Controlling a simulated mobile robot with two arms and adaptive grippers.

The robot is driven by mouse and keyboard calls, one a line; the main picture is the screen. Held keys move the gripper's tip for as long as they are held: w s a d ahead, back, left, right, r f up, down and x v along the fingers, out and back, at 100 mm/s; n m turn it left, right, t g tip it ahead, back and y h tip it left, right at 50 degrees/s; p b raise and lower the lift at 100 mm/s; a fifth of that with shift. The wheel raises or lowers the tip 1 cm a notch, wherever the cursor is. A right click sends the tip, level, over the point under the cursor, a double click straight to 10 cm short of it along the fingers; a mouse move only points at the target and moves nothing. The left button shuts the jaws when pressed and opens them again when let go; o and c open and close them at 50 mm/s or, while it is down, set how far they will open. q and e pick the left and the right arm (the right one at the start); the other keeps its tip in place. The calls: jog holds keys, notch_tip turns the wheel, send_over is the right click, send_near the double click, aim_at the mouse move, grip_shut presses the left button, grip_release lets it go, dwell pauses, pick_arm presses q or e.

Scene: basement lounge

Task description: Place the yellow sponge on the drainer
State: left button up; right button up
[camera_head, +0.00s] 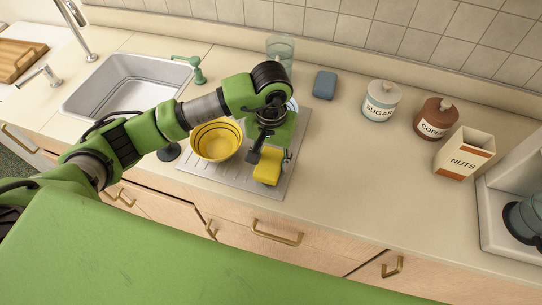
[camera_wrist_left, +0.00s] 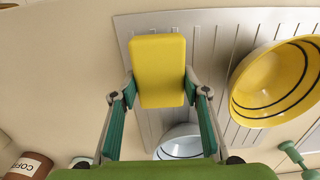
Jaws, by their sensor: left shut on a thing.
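The yellow sponge (camera_head: 267,166) is in my left gripper (camera_head: 266,158). In the left wrist view, the sponge (camera_wrist_left: 157,70) sits between the two fingers (camera_wrist_left: 160,85), which are shut on its sides. It shows over the metal drainer (camera_head: 232,179), at the drainer's front right part. In the left wrist view it overlaps the ribbed drainer (camera_wrist_left: 211,40) near one edge. I cannot tell whether the sponge touches the drainer or hangs just above it. My right gripper is not in view.
A yellow bowl (camera_head: 215,141) stands on the drainer left of the sponge. A pale bowl (camera_wrist_left: 182,143) shows behind the gripper. A glass (camera_head: 280,50) and blue block (camera_head: 325,85) stand farther back. SUGAR (camera_head: 381,103), COFFEE (camera_head: 435,120) and NUTS (camera_head: 464,154) containers stand right; counter between is clear.

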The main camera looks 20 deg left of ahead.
pick_arm(q)
jog(key=shift+f, duration=0.65)
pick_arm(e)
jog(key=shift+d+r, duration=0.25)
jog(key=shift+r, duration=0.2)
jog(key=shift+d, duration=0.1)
pick_arm(q)
jog(key=shift+f, duration=0.2)
jog(key=o, duration=1)
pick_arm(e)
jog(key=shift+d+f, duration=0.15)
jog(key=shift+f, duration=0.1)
pick_arm(q)
jog(key=shift+r, duration=0.15)
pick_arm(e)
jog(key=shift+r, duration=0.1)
